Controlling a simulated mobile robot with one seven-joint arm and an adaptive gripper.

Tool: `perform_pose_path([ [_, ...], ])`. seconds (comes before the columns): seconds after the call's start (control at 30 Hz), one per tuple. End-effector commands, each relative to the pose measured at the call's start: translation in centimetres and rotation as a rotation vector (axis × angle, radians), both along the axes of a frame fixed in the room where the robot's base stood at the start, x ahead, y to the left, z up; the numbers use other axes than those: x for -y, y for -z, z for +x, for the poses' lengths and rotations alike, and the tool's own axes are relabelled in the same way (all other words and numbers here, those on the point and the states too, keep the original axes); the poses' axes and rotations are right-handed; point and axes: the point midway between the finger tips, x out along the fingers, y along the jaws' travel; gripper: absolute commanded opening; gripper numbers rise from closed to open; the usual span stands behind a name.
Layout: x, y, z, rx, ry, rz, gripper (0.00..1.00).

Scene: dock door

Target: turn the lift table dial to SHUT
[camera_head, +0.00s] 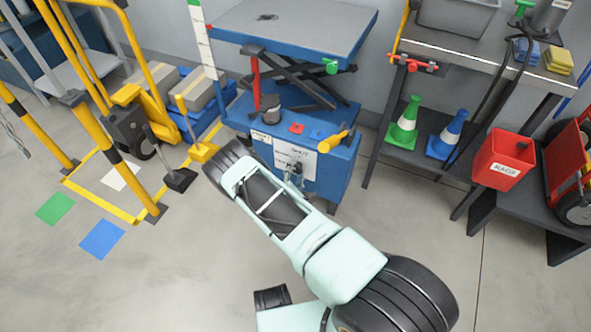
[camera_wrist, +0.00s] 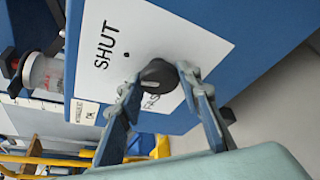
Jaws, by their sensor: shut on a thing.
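The lift table dial (camera_wrist: 157,74) is a round black knob on a white label plate (camera_wrist: 150,35) on the blue lift table base. The plate reads SHUT on the left in the wrist view, with a black dot beside the word. A second word below the knob is partly hidden. My gripper (camera_wrist: 160,84) is shut on the dial, one finger on each side. Which way the dial points is not clear. In the head view my gripper (camera_head: 292,178) is at the plate (camera_head: 295,157) on the front of the blue lift table (camera_head: 338,172); the dial is hard to make out there.
A red lever (camera_head: 255,78) rises behind. Yellow rails (camera_head: 88,75) stand left; a red rags bin (camera_head: 503,160) and workbench are right. The floor in front is open.

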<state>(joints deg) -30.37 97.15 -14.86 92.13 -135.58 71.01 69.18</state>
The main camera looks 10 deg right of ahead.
Motion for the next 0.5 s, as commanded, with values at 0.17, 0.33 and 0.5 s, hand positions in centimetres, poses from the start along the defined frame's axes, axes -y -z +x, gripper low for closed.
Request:
perform_pose_path([
  [0.17,0.05,0.11,-0.10,0.059,0.001,0.083,0.08],
  [0.33,0.03,0.08,-0.05,0.097,0.000,0.134,0.08],
  [0.5,0.06,0.07,-0.05,0.116,0.001,0.159,0.08],
])
